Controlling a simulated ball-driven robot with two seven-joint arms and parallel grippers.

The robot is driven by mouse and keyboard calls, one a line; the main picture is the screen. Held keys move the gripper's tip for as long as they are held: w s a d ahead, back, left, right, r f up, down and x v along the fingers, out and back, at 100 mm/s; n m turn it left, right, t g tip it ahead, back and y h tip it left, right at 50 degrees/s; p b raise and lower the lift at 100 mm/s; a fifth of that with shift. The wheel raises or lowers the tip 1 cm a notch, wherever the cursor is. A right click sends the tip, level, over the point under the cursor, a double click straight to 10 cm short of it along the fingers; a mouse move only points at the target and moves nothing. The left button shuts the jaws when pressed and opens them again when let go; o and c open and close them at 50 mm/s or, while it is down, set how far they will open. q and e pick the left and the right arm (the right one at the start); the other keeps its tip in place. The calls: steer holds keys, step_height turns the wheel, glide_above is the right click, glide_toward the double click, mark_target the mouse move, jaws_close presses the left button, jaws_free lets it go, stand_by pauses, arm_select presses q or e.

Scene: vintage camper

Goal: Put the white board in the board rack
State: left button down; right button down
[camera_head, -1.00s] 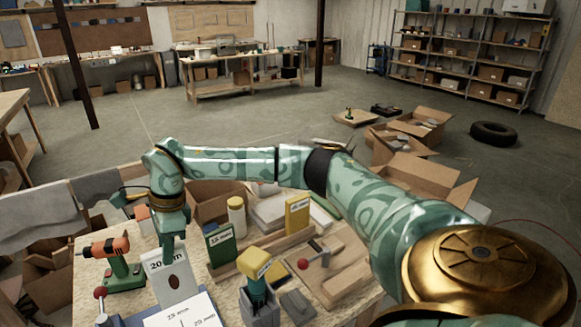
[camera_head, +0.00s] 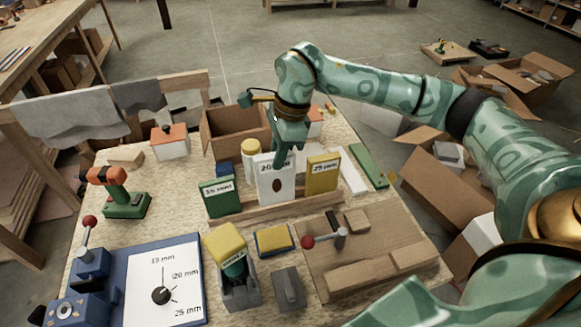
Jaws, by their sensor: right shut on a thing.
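The white board (camera_head: 264,190), marked 20 mm with a dark oval on its face, stands upright between two others in the right half of the bench. My right gripper (camera_head: 284,160) is shut on its top edge from above and covers part of its label. The wooden board rack (camera_head: 275,212) holds the green 15 mm board (camera_head: 221,197) on the left and the yellow 25 mm board (camera_head: 322,174) on the right. The white board's lower edge is at the rack's front rail; I cannot tell whether it is fully seated. My left gripper is not in view.
A drill (camera_head: 120,195) and a blue-edged dial panel (camera_head: 150,255) are on the left. A yellow-topped tool in a grey holder (camera_head: 238,290), a yellow sponge-like block (camera_head: 274,240) and a wooden jig (camera_head: 370,270) lie in front. A cardboard box (camera_head: 235,135) stands behind.

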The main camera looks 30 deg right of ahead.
steer(key=w+d+f, duration=0.4)
steer(key=d+f, duration=0.1)
steer(key=f, duration=0.5)
steer(key=shift+w+d, duration=0.25)
steer(key=shift+w, duration=0.15)
steer(key=shift+f, duration=0.15)
steer(key=c, duration=1.3)
jaws_free()
steer(key=v, duration=1.2)
